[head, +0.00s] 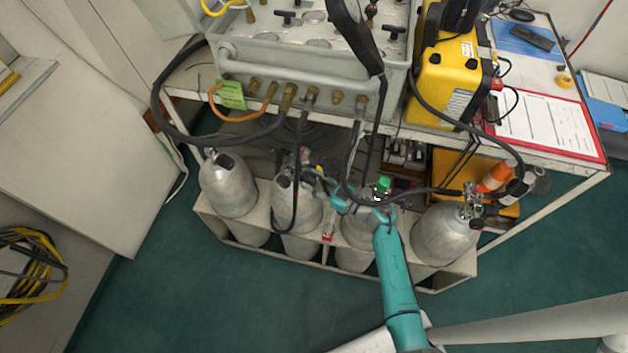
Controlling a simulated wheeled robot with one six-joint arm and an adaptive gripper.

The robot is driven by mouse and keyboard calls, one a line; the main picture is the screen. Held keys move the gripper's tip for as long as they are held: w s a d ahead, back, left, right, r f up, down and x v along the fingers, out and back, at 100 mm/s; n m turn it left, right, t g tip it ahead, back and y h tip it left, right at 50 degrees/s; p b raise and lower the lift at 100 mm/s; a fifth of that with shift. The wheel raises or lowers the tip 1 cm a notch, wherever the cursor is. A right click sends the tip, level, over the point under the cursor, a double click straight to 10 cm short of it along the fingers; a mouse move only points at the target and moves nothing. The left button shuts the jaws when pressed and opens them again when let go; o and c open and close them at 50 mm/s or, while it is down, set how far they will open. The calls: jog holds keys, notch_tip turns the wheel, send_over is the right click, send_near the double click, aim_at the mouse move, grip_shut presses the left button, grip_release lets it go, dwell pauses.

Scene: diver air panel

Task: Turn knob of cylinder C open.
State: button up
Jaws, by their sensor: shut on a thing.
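Several grey cylinders stand in a white rack (215,228) below the bench. No letters on them are readable, so I cannot tell by label which is cylinder C. My gripper (311,174) comes in from the right at the valve of the second cylinder from the left (297,208). It is shut on the small knob at that valve's right side. The knob is mostly hidden by the fingers, so its turn position cannot be seen. My teal arm partly covers the third cylinder (356,232), near a green part (383,184).
Black hoses (160,95) hang from the grey air panel (300,70) around the cylinders and my arm. The leftmost cylinder (229,185) and the rightmost cylinder (440,236) stand clear of my gripper. A yellow case (443,85) and a red clipboard (548,122) rest on the bench. Green floor in front is open.

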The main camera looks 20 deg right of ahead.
aim_at(314, 179)
jog(key=shift+n, duration=0.6)
jog(key=o, duration=1.1)
jog(key=shift+o, duration=0.2)
notch_tip(314, 179, up, 10)
